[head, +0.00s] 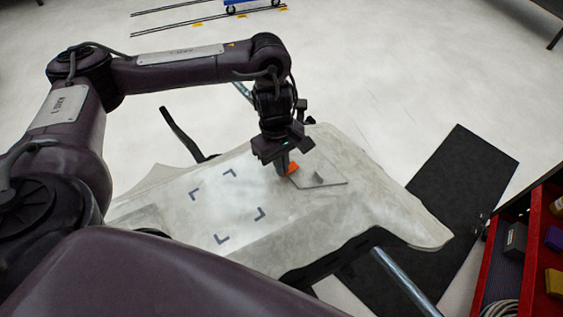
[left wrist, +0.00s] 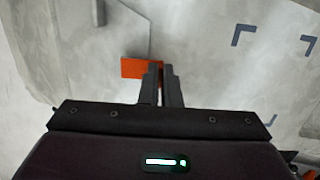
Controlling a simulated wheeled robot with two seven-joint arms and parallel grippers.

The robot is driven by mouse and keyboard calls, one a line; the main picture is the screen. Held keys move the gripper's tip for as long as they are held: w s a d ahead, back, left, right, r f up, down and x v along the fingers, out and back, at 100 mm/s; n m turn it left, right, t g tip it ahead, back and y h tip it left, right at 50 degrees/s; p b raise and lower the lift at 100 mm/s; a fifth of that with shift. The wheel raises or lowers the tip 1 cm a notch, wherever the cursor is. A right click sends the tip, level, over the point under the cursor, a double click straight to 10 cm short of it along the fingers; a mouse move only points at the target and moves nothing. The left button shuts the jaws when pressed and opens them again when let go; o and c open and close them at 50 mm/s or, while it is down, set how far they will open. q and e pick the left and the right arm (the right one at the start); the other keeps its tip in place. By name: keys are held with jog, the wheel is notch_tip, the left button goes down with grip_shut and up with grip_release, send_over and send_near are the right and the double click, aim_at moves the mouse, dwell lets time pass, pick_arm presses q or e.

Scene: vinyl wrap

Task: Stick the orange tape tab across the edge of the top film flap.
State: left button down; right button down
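The orange tape tab (head: 293,168) is a small bright rectangle at the tips of my left gripper (head: 281,169). In the left wrist view the tab (left wrist: 136,68) reaches left from between the nearly closed fingertips (left wrist: 160,68), which grip its end. The top film flap (head: 322,173) is a pale grey piece with a dark edge line, just right of the tab. In the left wrist view the flap's edge (left wrist: 149,40) ends close to the tab. I cannot tell whether the tab touches the film. My right gripper is not in view.
Pale film (head: 390,215) covers the work surface, with dark corner marks (head: 229,173) left of the gripper. A black mat (head: 455,185) lies on the floor at right. A red tool cart (head: 515,250) with several items stands at far right. A metal bar (head: 403,282) shows at the front.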

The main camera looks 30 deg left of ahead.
pick_arm(q)
jog(key=shift+s+d, duration=0.1)
jog(key=shift+d, duration=0.05)
jog(key=shift+f+b, duration=0.7)
jog(key=shift+f, duration=0.15)
dwell(1.4)
jog(key=c, duration=1.6)
grip_release()
jog(key=shift+o, duration=0.2)
jog(key=r, duration=0.2)
jog(key=r+p, duration=0.1)
jog(key=r, duration=0.2)
jog(key=a+r+p, duration=0.1)
jog(key=r, duration=0.1)
jog(key=shift+w+r, duration=0.3)
jog(key=shift+r, duration=0.05)
